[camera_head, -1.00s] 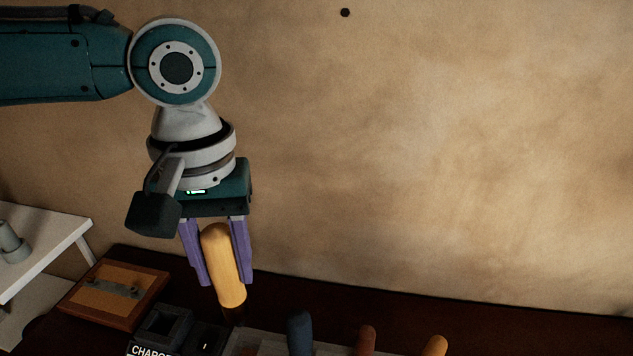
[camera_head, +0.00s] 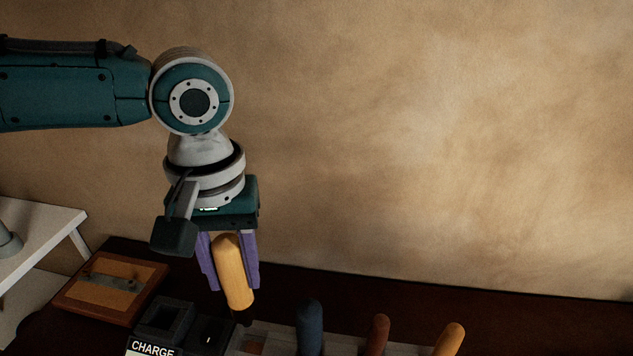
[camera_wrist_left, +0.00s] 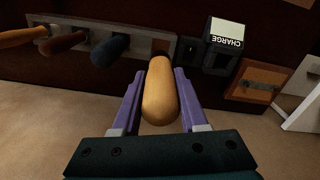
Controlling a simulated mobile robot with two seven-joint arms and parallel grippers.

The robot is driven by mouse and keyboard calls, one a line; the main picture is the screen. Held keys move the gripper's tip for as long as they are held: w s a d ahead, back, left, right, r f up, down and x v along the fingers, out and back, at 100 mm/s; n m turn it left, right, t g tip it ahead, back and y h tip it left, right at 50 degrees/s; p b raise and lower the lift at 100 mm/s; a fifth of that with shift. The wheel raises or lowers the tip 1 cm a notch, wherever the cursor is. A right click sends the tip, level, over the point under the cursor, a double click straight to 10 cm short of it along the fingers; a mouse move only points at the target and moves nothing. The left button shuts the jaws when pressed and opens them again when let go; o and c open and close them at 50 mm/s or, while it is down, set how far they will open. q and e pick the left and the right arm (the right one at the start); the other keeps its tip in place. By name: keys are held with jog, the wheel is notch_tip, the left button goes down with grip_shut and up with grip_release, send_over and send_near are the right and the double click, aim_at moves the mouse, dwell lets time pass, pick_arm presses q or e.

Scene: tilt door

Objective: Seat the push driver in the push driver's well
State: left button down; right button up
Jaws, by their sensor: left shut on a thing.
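My left gripper (camera_head: 229,285) is shut on the push driver (camera_head: 234,272), which has a plain yellow-wood handle. It holds the driver upright with a slight tilt, tip downward, over the left end of a pale grey tool rack (camera_head: 283,341). The driver's dark tip meets the rack's edge in the head view; I cannot tell whether it touches. A small reddish square opening (camera_head: 254,348) shows at that end of the rack and may be the well. In the left wrist view the handle (camera_wrist_left: 160,95) lies between the purple fingers and hides part of the rack (camera_wrist_left: 152,46). My right gripper is not in view.
Blue (camera_head: 310,325), red-brown (camera_head: 378,335) and orange (camera_head: 449,340) handles stand in the rack to the right. A dark charger block (camera_head: 168,315) marked CHARGE and a wooden box (camera_head: 110,285) with a metal plate stand left. A white table (camera_head: 45,235) is farther left.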

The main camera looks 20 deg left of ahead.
aim_at(245, 316)
pick_arm(q)
jog(key=shift+f+b, duration=0.9)
jog(key=shift+f, duration=1.05)
jog(key=shift+p, duration=0.4)
jog(key=shift+p, duration=0.55)
jog(key=shift+f+b, duration=1.85)
jog(key=shift+f, duration=1.2)
jog(key=shift+c, duration=1.8)
grip_release()
